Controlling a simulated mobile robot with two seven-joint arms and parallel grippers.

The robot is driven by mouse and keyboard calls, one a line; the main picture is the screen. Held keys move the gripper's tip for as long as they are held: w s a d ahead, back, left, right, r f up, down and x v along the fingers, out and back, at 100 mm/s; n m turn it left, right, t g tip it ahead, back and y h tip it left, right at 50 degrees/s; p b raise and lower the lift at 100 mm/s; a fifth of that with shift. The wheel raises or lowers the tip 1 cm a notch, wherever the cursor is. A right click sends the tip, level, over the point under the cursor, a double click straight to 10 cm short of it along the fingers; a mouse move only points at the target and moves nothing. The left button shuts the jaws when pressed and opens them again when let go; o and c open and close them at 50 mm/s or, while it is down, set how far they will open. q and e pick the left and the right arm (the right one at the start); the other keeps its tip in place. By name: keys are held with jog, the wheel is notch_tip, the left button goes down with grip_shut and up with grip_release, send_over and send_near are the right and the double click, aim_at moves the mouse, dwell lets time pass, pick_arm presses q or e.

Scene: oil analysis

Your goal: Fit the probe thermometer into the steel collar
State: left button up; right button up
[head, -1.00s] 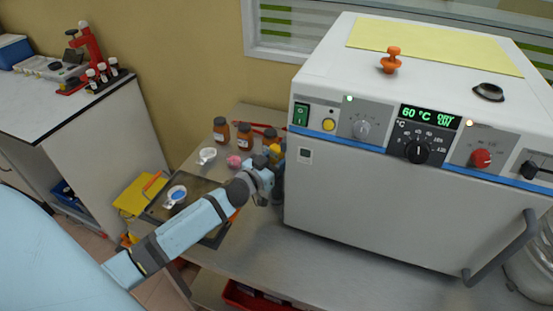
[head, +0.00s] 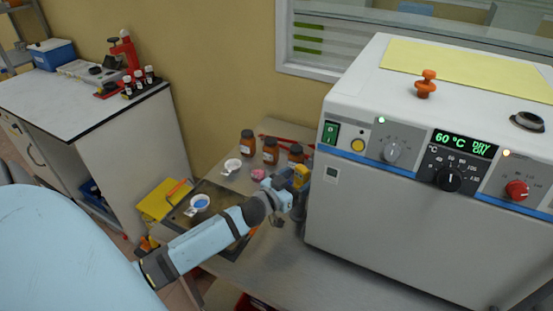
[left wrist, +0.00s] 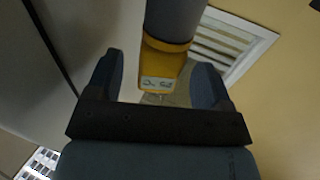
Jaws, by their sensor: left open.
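The probe thermometer appears to be the yellow body (left wrist: 165,66) with a small display and a grey cylindrical part, seen between my fingers in the left wrist view. In the head view the yellow piece (head: 300,175) shows beside the oven's left side. My left gripper (head: 290,192) is at it, with jaws open; its fingers stand apart on both sides of the yellow body in the left wrist view. I cannot tell whether they touch it. The steel collar seems to be the dark ring (head: 527,121) on top of the oven, far right of my gripper. My right gripper is out of view.
The white oven (head: 400,225) stands close to the right of my left gripper. Brown bottles (head: 270,151), a white cup (head: 232,166) and a dark tray (head: 180,217) are on the steel table. An orange knob-shaped piece (head: 426,84) stands on the oven top.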

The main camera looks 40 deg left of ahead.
pick_arm(q)
jog(key=s+a+b, duration=0.1)
jog(key=s, duration=1)
jog(key=shift+s+a, duration=0.15)
jog(key=shift+s, duration=0.15)
